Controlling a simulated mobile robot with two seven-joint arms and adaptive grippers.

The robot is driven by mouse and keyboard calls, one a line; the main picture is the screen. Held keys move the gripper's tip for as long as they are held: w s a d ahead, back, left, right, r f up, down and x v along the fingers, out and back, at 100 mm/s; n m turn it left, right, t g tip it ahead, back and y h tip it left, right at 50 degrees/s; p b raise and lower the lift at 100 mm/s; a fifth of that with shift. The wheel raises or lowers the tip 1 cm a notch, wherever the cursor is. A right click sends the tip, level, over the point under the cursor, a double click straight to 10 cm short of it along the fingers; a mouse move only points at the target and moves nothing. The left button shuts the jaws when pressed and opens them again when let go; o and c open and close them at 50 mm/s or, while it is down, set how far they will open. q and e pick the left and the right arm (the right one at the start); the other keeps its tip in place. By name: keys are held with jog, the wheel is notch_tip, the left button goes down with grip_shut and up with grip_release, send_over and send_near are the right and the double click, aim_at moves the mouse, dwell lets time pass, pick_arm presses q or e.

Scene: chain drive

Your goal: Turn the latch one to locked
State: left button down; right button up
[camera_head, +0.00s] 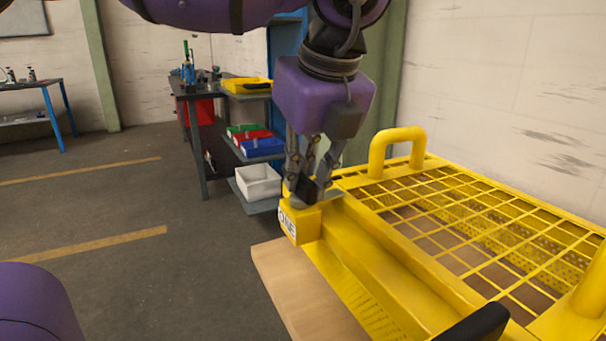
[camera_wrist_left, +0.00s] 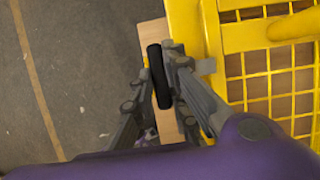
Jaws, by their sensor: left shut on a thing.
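Latch one's black handle (camera_wrist_left: 159,76) shows between the fingers of my left gripper (camera_wrist_left: 165,60) in the wrist view. In the head view my left gripper (camera_head: 308,185) points down over the near left corner of the yellow guard (camera_head: 370,240) and is shut on this handle. The handle is mostly hidden by the fingers there. Below it is a yellow block with a white label (camera_head: 287,224) that seems to read "ONE". I cannot tell the latch's exact angle. My right gripper is in neither view.
The guard has a mesh top and a raised yellow handle (camera_head: 397,148). A second black handle (camera_head: 477,324) sits at its front edge. A wooden tabletop (camera_head: 300,285) lies beneath. A workbench with bins (camera_head: 258,182) stands behind. The floor to the left is clear.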

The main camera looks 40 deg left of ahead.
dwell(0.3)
pick_arm(q)
jog(key=c, duration=1.7)
grip_release()
jog(key=v, duration=1.2)
jog(key=shift+f, duration=0.1)
